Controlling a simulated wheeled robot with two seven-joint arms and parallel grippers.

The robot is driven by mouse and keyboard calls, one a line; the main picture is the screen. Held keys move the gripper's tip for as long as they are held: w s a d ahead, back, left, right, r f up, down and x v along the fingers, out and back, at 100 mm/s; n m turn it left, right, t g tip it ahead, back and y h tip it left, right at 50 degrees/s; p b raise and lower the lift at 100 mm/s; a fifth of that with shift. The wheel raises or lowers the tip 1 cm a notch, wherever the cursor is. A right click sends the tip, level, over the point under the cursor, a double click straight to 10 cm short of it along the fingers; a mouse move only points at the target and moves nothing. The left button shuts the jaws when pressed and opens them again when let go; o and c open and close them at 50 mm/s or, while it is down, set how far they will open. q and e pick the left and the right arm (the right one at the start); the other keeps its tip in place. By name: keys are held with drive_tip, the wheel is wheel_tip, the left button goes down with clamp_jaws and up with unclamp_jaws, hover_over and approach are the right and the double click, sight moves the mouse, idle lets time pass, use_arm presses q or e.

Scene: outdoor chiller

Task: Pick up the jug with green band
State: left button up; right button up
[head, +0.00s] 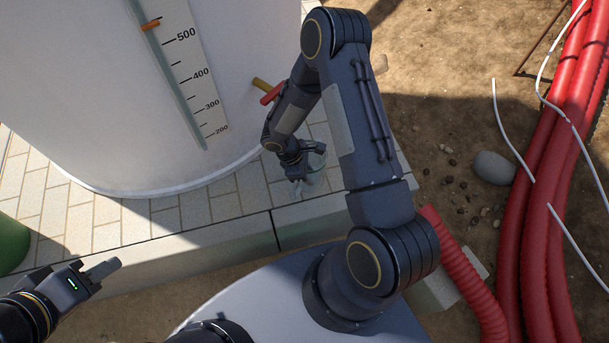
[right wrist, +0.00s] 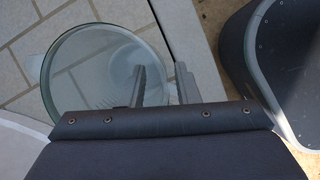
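A clear glass jug (head: 316,160) stands on the pale paving beside the white tank, partly hidden by my right arm. In the right wrist view its round mouth (right wrist: 95,62) fills the left middle, with a greenish rim. No green band can be clearly made out. My right gripper (head: 300,187) is at the jug. In the right wrist view its two fingers (right wrist: 163,88) are apart, one over the jug's mouth and one just outside the rim; contact cannot be told. My left gripper (head: 105,269) is at the lower left, away from the jug, its fingers seen edge-on.
The large white tank (head: 100,90) with a level scale (head: 195,70) rises behind. A red-handled tap (head: 271,94) juts from it near my right arm. Red hoses (head: 560,170) and a grey stone (head: 494,168) lie on soil at right. A green container (head: 10,243) stands at far left.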

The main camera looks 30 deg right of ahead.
clamp_jaws()
idle(1.4)
